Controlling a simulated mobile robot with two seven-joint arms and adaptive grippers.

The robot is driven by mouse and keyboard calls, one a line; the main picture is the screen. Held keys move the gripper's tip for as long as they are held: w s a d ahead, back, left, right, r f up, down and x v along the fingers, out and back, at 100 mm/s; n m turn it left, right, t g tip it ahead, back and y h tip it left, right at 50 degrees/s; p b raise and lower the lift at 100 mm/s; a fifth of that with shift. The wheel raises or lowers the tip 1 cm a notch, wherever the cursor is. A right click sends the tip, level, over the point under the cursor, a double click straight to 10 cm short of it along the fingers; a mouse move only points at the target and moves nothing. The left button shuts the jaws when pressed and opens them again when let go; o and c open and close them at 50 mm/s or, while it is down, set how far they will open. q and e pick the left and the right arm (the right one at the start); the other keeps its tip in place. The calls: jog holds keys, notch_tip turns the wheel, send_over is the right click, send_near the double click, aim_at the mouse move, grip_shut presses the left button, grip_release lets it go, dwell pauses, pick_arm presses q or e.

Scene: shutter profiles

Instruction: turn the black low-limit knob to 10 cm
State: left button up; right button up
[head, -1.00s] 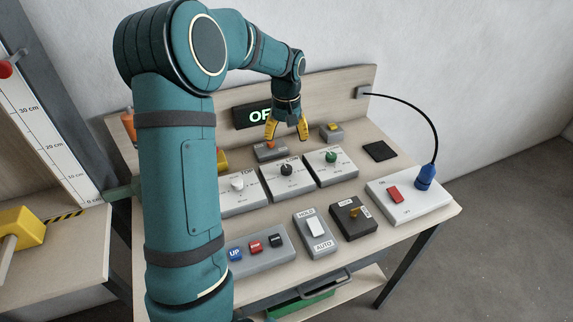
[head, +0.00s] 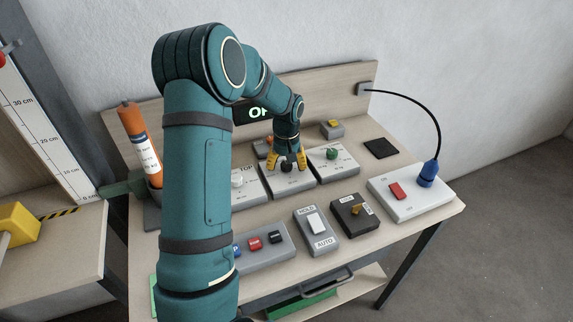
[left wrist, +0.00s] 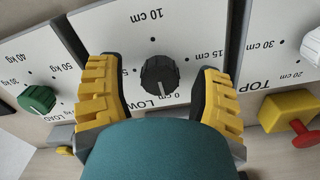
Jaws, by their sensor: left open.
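The black low-limit knob (left wrist: 158,75) sits on its white panel (left wrist: 160,25) in the left wrist view, with marks for 0, 5, 10 and 15 cm around it. Its white pointer line faces the 0 cm mark; the 10 cm mark is on the opposite side. My left gripper (left wrist: 161,78) is open, one yellow finger on each side of the knob, with visible gaps. In the head view, my left gripper (head: 287,161) points down over the knob (head: 287,168), which is partly hidden. My right gripper is not in view.
The green load knob (head: 333,153) and white top knob (head: 237,181) stand on neighbouring panels. A white switch box (head: 410,205) with a blue plug is at right. An orange tube (head: 139,145) stands at left.

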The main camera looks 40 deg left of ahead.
pick_arm(q)
grip_shut()
